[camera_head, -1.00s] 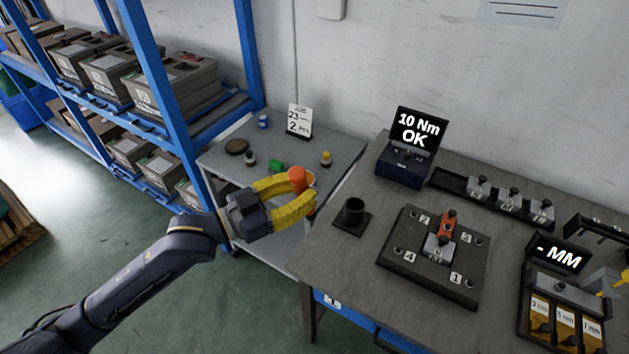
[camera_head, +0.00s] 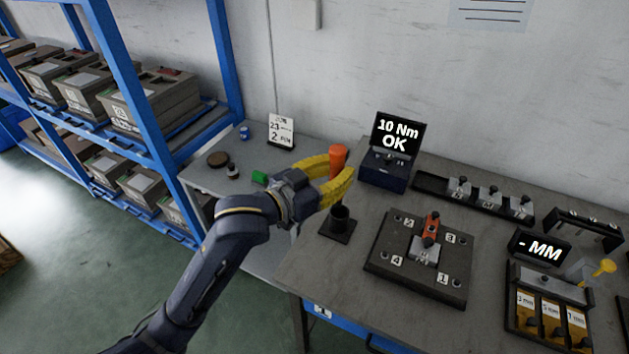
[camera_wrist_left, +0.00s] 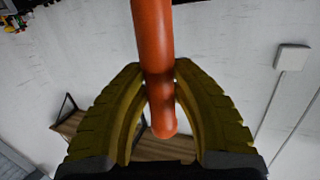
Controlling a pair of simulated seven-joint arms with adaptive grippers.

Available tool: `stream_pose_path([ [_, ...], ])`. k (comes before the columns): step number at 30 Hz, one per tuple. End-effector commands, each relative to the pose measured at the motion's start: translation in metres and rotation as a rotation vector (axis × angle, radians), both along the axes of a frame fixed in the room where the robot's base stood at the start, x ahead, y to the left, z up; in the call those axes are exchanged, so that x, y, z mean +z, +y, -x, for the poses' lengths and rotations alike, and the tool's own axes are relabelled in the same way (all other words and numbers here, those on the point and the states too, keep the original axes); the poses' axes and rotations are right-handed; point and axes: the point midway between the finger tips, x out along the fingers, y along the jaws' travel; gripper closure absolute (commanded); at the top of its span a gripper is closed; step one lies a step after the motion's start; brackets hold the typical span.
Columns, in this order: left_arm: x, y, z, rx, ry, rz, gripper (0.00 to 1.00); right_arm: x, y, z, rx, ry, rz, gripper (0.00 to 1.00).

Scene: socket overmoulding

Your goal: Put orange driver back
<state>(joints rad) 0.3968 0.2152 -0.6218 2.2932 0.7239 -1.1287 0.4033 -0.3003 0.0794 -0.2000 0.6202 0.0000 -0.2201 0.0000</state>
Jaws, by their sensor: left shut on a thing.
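The orange driver (camera_head: 337,160) stands upright between the yellow fingers of my left gripper (camera_head: 342,180), which is shut on it. In the left wrist view, the orange handle (camera_wrist_left: 155,70) passes between both fingers (camera_wrist_left: 160,95). In the head view, the gripper is just above and behind a black cup-shaped holder (camera_head: 340,218) on a square base, at the left side of the bench. The driver's lower end is hidden by the fingers, so I cannot tell whether it is inside the holder. My right gripper is not in view.
A dark numbered plate (camera_head: 418,262) with a clamped part lies right of the holder. A display (camera_head: 398,132) reading "10 Nm OK" stands behind it. A grey side table (camera_head: 205,178) and blue shelving (camera_head: 222,60) are to the left.

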Motion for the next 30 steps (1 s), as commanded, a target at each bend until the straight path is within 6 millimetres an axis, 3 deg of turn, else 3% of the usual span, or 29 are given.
stream_pose_path([
  [3, -0.005, -0.02, -0.014, 0.042, 0.016, 0.0, 1.0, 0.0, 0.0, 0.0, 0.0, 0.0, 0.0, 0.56],
  [9, -0.032, -0.037, -0.038, 0.133, 0.048, -0.016, 1.0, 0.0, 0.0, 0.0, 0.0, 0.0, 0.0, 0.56],
  [15, -0.062, -0.025, -0.052, 0.206, 0.07, -0.029, 1.0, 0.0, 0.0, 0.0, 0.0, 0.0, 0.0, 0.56],
  [23, -0.07, -0.022, -0.053, 0.22, 0.099, -0.038, 1.0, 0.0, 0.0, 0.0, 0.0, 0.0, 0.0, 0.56],
  [30, -0.089, -0.021, -0.053, 0.22, 0.102, -0.039, 1.0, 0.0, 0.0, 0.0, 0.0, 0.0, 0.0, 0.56],
])
